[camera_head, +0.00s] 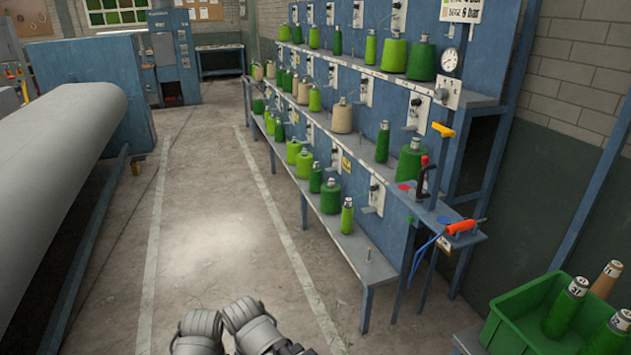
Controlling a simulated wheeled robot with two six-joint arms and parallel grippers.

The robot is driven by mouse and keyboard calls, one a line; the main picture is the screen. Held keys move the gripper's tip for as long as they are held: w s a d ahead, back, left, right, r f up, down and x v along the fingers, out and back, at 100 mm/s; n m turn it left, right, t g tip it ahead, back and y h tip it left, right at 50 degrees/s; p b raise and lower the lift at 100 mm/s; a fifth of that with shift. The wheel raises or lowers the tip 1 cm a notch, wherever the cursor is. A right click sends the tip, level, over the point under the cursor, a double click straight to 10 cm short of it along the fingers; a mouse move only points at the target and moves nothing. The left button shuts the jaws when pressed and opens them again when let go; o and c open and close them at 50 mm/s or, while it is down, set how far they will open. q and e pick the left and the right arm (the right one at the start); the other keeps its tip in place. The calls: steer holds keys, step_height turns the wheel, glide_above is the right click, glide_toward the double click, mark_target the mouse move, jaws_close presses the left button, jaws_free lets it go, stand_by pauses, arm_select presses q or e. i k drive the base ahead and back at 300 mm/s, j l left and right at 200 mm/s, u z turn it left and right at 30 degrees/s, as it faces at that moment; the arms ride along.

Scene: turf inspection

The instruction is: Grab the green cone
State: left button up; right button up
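Several green cones stand upright on the blue rack. A large dark green cone (421,60) is at the right of the top shelf. A bright green cone (394,54) stands beside it. Another dark green cone (411,161) is on the middle shelf, and a slim green cone (347,216) is near the lower shelf's front end. A green cone (563,309) leans in the green crate. Two grey ribbed gripper parts (224,328) show at the bottom edge, away from all cones. I cannot tell which arm they belong to or whether they hold anything.
The rack (390,262) runs along the right, with a red-handled tool (461,227) on its end shelf. The green crate (508,305) is at the bottom right. A large grey roll (50,170) lies left. Concrete floor (215,215) between is clear.

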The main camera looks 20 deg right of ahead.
mark_target(317, 179)
steer(key=i+z, duration=0.15)
steer(key=i, duration=2.2)
steer(key=i+j+z, duration=0.1)
steer(key=i+z, duration=0.35)
steer(key=i+j+z, duration=1.45)
steer(key=j+z, duration=0.3)
steer(key=j, duration=0.2)
